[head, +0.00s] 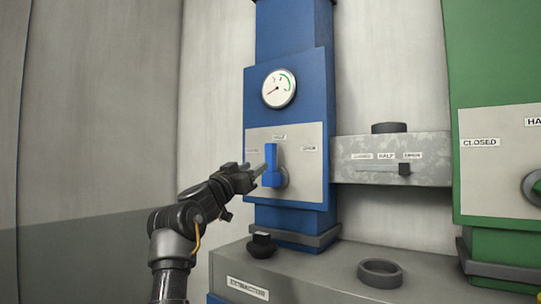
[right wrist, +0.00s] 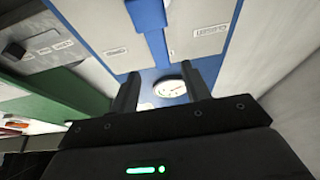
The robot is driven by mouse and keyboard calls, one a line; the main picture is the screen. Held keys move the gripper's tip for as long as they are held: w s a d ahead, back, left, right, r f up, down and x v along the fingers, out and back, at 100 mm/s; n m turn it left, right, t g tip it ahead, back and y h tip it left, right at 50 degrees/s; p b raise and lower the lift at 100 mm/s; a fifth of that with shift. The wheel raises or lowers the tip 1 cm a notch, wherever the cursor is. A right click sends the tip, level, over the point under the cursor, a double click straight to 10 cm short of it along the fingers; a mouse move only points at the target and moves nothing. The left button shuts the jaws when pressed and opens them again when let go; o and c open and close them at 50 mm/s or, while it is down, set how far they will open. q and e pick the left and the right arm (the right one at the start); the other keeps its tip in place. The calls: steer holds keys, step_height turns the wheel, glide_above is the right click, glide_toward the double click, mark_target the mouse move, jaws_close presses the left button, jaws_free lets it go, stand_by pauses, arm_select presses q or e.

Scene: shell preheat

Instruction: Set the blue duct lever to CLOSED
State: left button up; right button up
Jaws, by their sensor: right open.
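The blue duct lever (head: 271,165) sits on a grey plate (head: 305,180) on the blue duct (head: 290,45). Its handle points up, toward the HALF label. A label on the plate's left is too small to read well; the right one reads OPEN. My right gripper (head: 259,170) is just left of the lever at handle height. In the right wrist view the fingers of my right gripper (right wrist: 162,90) are apart with nothing held between them. The blue lever (right wrist: 147,12) shows there at the top edge, beyond the fingers. Whether a finger touches it I cannot tell. My left gripper is out of view.
A round gauge (head: 279,88) is above the plate. A grey cross-duct with a slider (head: 404,169) runs right to a green duct (head: 490,60) with its own lever plate. Below is a grey bench (head: 320,285) with a black knob (head: 262,245) and a dark ring (head: 380,273).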

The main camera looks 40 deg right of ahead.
mark_target(268, 156)
steer(key=p+x, duration=0.5)
steer(key=x, duration=0.4)
steer(key=shift+s+r+p, duration=0.1)
steer(key=shift+r+p, duration=0.1)
steer(key=shift+p, duration=0.2)
steer(key=shift+w+d, duration=0.2)
steer(key=shift+d, duration=0.4)
steer(key=shift+a+r, duration=0.1)
steer(key=shift+c, duration=0.5)
jaws_close()
